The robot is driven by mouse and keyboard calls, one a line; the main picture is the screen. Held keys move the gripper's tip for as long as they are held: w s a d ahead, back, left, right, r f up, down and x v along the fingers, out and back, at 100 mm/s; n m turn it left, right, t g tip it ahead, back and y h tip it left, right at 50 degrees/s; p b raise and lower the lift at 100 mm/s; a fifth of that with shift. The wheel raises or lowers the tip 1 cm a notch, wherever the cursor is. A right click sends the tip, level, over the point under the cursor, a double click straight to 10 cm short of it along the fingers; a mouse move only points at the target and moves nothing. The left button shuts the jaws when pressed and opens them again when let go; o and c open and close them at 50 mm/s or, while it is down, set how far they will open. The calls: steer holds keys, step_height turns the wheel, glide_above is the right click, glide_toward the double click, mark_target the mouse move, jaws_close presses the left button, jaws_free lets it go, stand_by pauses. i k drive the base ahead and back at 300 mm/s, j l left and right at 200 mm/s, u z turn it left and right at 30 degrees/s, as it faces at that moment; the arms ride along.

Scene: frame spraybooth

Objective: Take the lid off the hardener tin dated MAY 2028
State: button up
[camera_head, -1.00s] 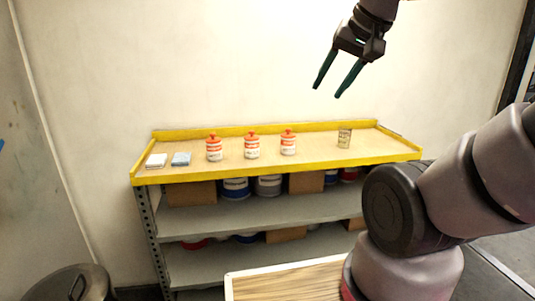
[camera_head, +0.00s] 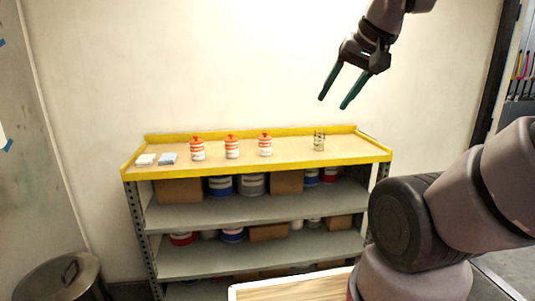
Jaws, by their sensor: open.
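Three small white tins with red labels and red lids stand upright in a row on the yellow-rimmed shelf top: a left tin (camera_head: 197,149), a middle tin (camera_head: 232,147) and a right tin (camera_head: 265,145). All three lids are on. Their print is too small to read, so I cannot tell which is dated MAY 2028. My gripper (camera_head: 335,104) is open and empty, pointing down in the air above the right part of the shelf, to the right of the tins and well apart from them.
A clear cup with markings (camera_head: 319,142) stands right of the tins. A white pad (camera_head: 145,160) and a blue-grey pad (camera_head: 168,158) lie left. A raised yellow rim (camera_head: 270,167) edges the shelf top. Cans and boxes fill lower shelves. A lidded bin (camera_head: 60,280) stands at lower left.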

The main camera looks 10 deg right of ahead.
mark_target(231, 139)
steer(key=i+l, duration=0.1)
steer(key=i, duration=0.65)
steer(key=i+l, duration=0.15)
steer(key=i, duration=0.55)
steer(key=i+j+u, duration=0.05)
